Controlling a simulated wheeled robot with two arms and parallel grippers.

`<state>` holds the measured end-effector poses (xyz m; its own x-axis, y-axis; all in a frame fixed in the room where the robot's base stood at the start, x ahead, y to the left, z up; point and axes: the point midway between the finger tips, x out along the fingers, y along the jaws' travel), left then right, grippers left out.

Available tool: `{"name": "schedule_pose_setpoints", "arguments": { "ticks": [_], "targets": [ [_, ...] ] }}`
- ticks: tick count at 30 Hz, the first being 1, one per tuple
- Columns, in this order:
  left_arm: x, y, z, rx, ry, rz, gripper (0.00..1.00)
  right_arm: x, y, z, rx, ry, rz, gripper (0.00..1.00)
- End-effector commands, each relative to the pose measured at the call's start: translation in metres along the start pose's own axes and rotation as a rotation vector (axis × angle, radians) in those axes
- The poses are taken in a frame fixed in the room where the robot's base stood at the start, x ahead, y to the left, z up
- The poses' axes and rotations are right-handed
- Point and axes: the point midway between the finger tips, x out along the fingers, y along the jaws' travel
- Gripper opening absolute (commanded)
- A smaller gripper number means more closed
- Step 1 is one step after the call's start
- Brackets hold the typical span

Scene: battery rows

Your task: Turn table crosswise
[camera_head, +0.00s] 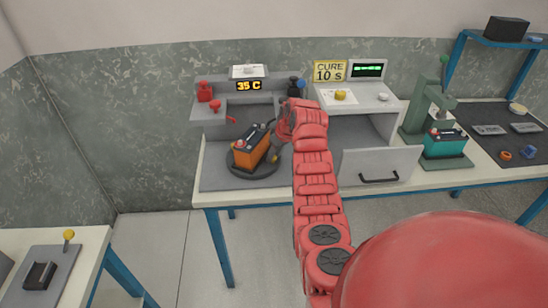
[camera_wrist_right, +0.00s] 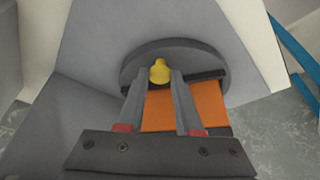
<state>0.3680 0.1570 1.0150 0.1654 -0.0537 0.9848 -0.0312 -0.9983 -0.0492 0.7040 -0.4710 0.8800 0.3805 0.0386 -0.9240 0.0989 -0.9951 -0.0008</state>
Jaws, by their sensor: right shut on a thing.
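The turntable (camera_head: 262,173) is a dark round disc in the grey station on the workbench. It also shows in the wrist view (camera_wrist_right: 135,68). An orange battery (camera_head: 251,152) with a black top stands upright on it, set diagonally in the head view. In the wrist view its orange body (camera_wrist_right: 170,108) shows partly behind the fingers. A yellow knob (camera_wrist_right: 160,71) sits near the disc's rim. My right gripper (camera_head: 276,155) reaches the disc's right side and is shut on the knob, between its fingertips in the wrist view (camera_wrist_right: 160,78). My left gripper is not in view.
A 35 C display (camera_head: 249,86) and red clamps (camera_head: 204,92) stand behind the turntable. To the right are a cure box with a lowered grey door (camera_head: 380,165) and a green press (camera_head: 427,108) with a teal battery (camera_head: 446,143). A side table (camera_head: 75,245) stands at lower left.

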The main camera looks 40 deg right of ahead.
Motion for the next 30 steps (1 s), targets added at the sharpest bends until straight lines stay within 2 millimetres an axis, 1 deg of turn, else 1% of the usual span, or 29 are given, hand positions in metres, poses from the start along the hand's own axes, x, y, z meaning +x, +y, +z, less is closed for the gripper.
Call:
{"name": "schedule_pose_setpoints", "arguments": {
  "ticks": [12,13,15,18,26,30],
  "targets": [
    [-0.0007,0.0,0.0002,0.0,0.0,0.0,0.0,0.0001,-0.0004,-0.0004,-0.005,0.0,-0.002,0.0],
    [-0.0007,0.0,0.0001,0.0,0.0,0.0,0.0,0.0001,-0.0004,-0.0004,-0.005,0.0,-0.002,0.36],
    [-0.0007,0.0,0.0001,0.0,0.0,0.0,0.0,0.0001,-0.0004,-0.0004,-0.005,0.0,-0.002,0.49],
    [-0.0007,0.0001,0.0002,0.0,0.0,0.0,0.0,0.0001,-0.0002,-0.0003,-0.004,0.0,-0.002,0.64],
    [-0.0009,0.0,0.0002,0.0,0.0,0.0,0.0,0.0,0.0001,0.0,-0.003,0.0,-0.001,0.64],
    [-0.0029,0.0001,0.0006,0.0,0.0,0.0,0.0,-0.0068,0.0011,-0.0009,-0.003,0.004,0.001,0.64]
  ]
}}
